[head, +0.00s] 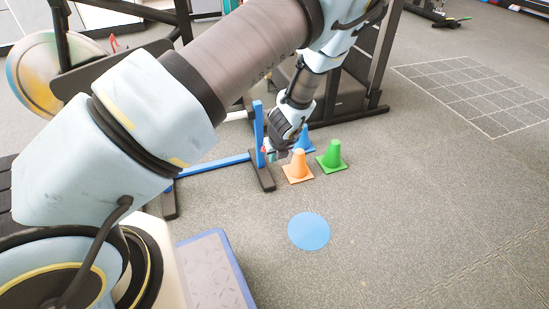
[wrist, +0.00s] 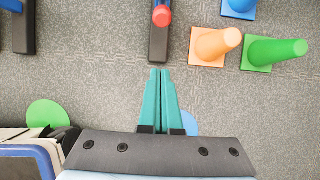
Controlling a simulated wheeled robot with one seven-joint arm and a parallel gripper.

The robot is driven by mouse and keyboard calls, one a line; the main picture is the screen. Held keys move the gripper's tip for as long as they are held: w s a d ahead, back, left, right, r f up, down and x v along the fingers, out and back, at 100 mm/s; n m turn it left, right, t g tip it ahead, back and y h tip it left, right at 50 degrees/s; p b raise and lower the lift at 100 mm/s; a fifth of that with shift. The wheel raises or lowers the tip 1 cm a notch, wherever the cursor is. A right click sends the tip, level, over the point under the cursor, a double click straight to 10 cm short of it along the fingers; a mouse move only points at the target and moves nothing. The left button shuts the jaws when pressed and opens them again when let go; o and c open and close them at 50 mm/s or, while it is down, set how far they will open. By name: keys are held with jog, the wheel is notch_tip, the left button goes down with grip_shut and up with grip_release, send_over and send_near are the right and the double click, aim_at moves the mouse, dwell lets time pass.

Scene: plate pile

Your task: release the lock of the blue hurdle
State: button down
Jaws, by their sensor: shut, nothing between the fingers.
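The blue hurdle has an upright blue post (head: 258,132), a low blue bar (head: 215,165) and black feet (head: 262,177). A small red knob (wrist: 162,16) shows at the top of the wrist view, above a black foot (wrist: 158,42). A bit of red also shows beside the post in the head view. My gripper (wrist: 160,72) is shut and empty, its teal fingers together and pointing toward the knob, with a gap in the picture between tips and knob. In the head view my gripper (head: 274,152) is just right of the post; whether it touches cannot be told.
An orange cone (head: 298,167), a green cone (head: 332,156) and a blue cone (head: 305,138) stand close on the right. A flat blue disc (head: 309,231) lies on the floor in front. A blue-edged step (head: 215,270) is near my base. Floor to the right is clear.

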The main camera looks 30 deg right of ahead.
aim_at(263, 149)
jog(key=b+x, duration=0.3)
jog(key=x, duration=0.5)
jog(key=shift+w+d+r+b, duration=0.1)
jog(key=shift+w+r+b, duration=0.7)
jog(key=shift+w+r, duration=0.7)
jog(key=shift+s+r, duration=0.1)
jog(key=shift+r, duration=0.1)
